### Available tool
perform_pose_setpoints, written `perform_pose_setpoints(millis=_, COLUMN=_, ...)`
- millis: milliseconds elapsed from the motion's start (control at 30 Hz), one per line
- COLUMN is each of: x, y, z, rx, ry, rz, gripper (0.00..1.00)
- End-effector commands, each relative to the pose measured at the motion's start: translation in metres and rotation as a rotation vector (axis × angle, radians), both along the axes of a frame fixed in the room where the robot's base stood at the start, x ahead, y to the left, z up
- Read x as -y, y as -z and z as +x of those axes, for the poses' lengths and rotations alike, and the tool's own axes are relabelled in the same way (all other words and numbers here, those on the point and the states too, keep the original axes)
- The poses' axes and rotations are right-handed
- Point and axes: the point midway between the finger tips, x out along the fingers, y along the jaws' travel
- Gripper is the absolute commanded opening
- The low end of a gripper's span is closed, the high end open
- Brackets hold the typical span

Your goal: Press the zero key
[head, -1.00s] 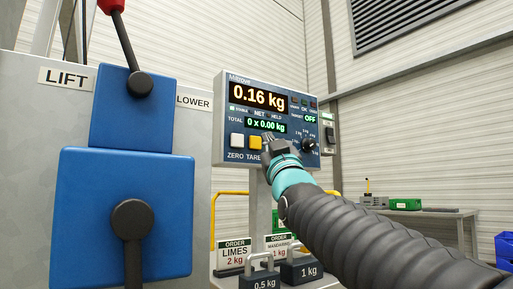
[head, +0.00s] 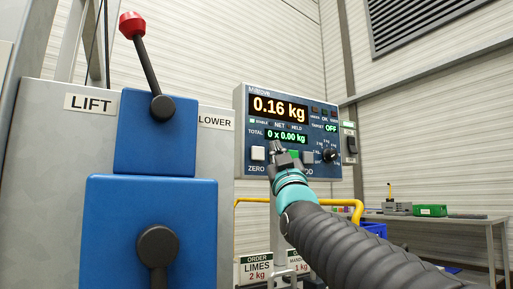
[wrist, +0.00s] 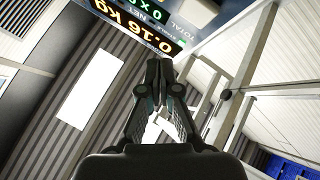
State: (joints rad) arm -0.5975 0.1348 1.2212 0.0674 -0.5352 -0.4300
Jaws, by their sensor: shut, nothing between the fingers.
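The white zero key (head: 258,153) sits at the lower left of the scale's indicator panel (head: 243,130) in the head view, above the label ZERO. The weight display (head: 279,107) reads 0.16 kg. My gripper (head: 277,149) is in front of the panel, just right of the zero key, and covers the yellow tare key. I cannot tell whether its tips touch the panel. In the wrist view my gripper (wrist: 159,72) is shut and empty, its fingertips together. The panel shows upside down at the top there; the zero key cannot be made out.
A blue lever box (head: 155,130) with a red-knobbed lever (head: 132,25) stands left, beside LIFT and LOWER labels. A yellow rail (head: 345,204) runs below the panel. Order signs (head: 254,268) stand low in the middle. A bench (head: 460,219) with a green box is at right.

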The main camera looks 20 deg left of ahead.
Motion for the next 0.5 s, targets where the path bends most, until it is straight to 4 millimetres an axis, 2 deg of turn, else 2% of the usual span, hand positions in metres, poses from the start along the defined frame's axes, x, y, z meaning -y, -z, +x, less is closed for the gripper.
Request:
perform_pose_setpoints(millis=33, x=-0.006, y=-0.005, z=0.005, rx=-0.001, ry=-0.001, rz=0.0, gripper=0.0)
perform_pose_setpoints(millis=200, x=-0.021, y=-0.003, z=0.018, rx=-0.001, ry=0.0, rz=0.0, gripper=0.0)
perform_pose_setpoints(millis=500, x=-0.036, y=-0.001, z=0.031, rx=0.0, ry=0.001, rz=0.001, gripper=0.0)
